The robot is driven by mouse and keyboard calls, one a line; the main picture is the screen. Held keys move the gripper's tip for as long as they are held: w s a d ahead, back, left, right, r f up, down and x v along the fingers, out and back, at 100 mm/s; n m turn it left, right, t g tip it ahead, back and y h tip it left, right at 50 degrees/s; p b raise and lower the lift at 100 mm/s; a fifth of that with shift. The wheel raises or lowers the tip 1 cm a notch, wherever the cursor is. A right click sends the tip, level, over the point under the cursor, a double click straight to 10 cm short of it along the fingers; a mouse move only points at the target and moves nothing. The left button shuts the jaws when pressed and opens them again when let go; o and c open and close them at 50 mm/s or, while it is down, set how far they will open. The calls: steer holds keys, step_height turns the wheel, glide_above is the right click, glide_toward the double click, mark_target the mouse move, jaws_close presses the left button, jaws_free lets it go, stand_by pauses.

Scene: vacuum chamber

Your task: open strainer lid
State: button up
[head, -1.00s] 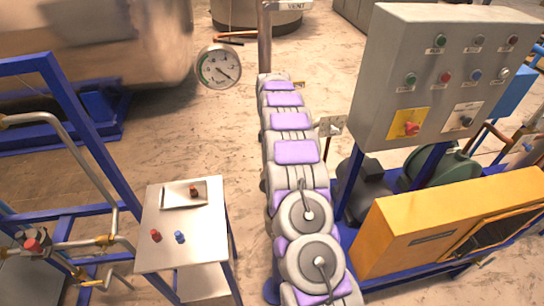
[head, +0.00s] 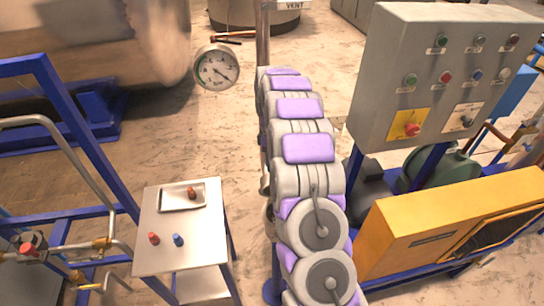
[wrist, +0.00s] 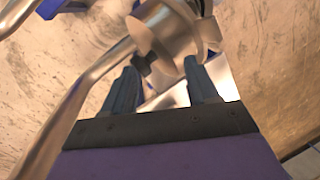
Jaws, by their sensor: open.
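In the wrist view, my gripper (wrist: 163,82) is open, with its two dark fingers apart and pointing at a shiny metal strainer body (wrist: 172,35). A round, lid-like end (wrist: 150,42) faces to the left, with a small dark piece (wrist: 145,66) at its lower edge. The metal body lies just beyond and between the fingertips. I cannot tell whether either finger touches it, or whether the lid is open. In the head view, my arm hides the gripper and the strainer.
A metal pipe (wrist: 85,95) slants close by on the left in the wrist view. In the head view, a pressure gauge (head: 216,67) stands left of my arm, a small table (head: 205,240) at lower left, and a grey control panel (head: 395,45) and yellow cabinet (head: 400,220) at right.

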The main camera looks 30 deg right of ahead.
steer(key=s, duration=0.4)
steer(key=shift+a+r, duration=0.3)
steer(key=shift+a, duration=0.1)
steer(key=s+a, duration=0.2)
steer(key=s, duration=0.5)
steer(key=shift+a+r, duration=0.2)
steer(key=shift+r, duration=0.1)
steer(key=w+d+r+m+t+b, duration=0.3)
steer(key=w+d+r+m, duration=0.1)
steer(key=w+r+m, duration=0.75)
steer(key=shift+m+h, duration=0.3)
steer(key=shift+m, duration=0.65)
steer(key=f, duration=0.5)
steer(key=s+f, duration=0.1)
steer(key=f, duration=0.4)
steer(key=f+b, duration=0.1)
steer(key=f, duration=0.5)
steer(key=shift+s+a+f, duration=0.1)
steer(key=shift+s+a, duration=0.15)
jaws_close()
